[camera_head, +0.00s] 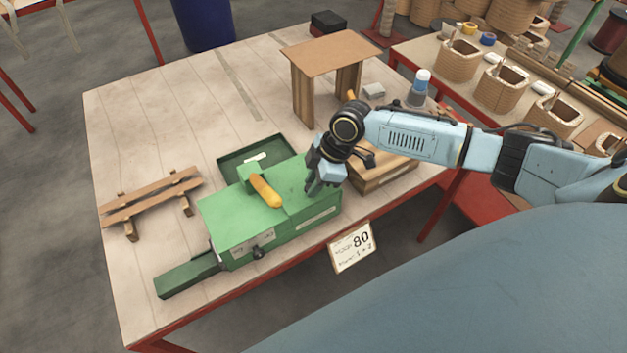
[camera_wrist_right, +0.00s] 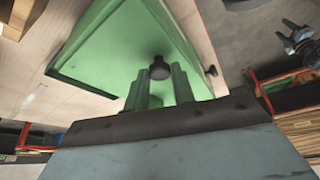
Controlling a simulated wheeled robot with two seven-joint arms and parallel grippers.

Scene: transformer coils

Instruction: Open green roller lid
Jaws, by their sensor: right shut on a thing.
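The green roller box (camera_head: 235,225) sits near the front edge of the wooden table, its flat green lid (camera_head: 297,185) on top. An orange handle (camera_head: 265,190) stands on a green bracket on top. My right gripper (camera_head: 314,187) reaches down onto the right end of the lid. In the right wrist view, the green lid (camera_wrist_right: 110,60) fills the middle, and my right gripper (camera_wrist_right: 159,90) is shut on a dark round knob (camera_wrist_right: 159,68) between its fingers. The knob is hidden in the head view. My left gripper is not in view.
A dark green tray (camera_head: 228,165) lies behind the box. A wooden rack (camera_head: 150,200) stands left. A small wooden table-like stand (camera_head: 330,50), a bottle (camera_head: 419,88) and a wooden block (camera_head: 385,175) are behind and right. The table's left rear is clear.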

